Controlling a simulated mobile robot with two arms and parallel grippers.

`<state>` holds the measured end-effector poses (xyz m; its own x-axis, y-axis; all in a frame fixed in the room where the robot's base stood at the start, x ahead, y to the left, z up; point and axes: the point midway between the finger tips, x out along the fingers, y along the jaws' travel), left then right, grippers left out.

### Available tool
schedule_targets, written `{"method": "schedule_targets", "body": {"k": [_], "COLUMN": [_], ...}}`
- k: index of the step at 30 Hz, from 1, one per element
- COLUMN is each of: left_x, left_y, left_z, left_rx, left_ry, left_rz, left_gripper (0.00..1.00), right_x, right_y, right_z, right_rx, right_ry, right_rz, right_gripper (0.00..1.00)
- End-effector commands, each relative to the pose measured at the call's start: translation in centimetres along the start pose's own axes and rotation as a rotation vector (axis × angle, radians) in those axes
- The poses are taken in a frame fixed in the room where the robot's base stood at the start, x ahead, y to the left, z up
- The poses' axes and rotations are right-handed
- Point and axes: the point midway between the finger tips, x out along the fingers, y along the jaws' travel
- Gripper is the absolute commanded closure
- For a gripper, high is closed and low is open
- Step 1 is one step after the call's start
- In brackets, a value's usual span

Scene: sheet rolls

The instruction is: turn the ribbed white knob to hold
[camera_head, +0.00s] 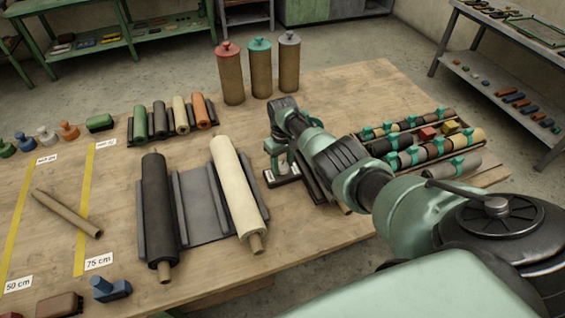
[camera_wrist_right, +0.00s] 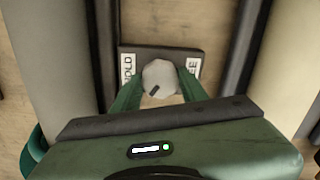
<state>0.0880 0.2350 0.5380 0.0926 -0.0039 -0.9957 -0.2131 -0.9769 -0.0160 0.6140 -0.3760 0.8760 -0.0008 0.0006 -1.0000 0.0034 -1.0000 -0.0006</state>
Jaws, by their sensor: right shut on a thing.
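The white knob (camera_wrist_right: 160,73) sits on a dark plate (camera_wrist_right: 160,53) in the right wrist view. A dark mark on the knob lies toward its lower left. A label reading HOLD (camera_wrist_right: 127,68) is on the plate's left and a partly covered label, ending in EE (camera_wrist_right: 192,67), is on its right. My right gripper (camera_head: 280,160) is over the plate (camera_head: 283,180) in the head view, with its green fingers on both sides of the knob, shut on it. The knob is mostly hidden by the gripper in the head view. My left gripper is not in view.
A cream roll (camera_head: 236,185) and a black roll (camera_head: 160,210) lie left of the plate. A crate (camera_head: 447,130) of small rolls stands to the right. Three upright rolls, one being teal-capped (camera_head: 261,70), stand at the back. Bare tabletop (camera_head: 335,90) lies behind the crate.

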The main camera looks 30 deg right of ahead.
Motion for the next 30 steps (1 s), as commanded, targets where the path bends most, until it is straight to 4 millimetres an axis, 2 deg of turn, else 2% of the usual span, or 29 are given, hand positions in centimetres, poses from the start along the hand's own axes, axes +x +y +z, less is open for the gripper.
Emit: {"method": "schedule_targets", "body": {"k": [21,30], "left_x": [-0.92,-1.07], "left_y": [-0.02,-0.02], "left_z": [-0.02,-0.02], "left_rx": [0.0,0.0], "left_ry": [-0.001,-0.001], "left_rz": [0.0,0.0], "left_gripper": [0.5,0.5], "right_x": [-0.19,-0.18], "right_y": [0.0,0.03], "right_z": [-0.17,-0.17], "right_rx": [0.674,0.895], "right_ry": [0.004,0.004], "right_rz": [-0.002,-0.001], "right_gripper": [0.98,0.98]}}
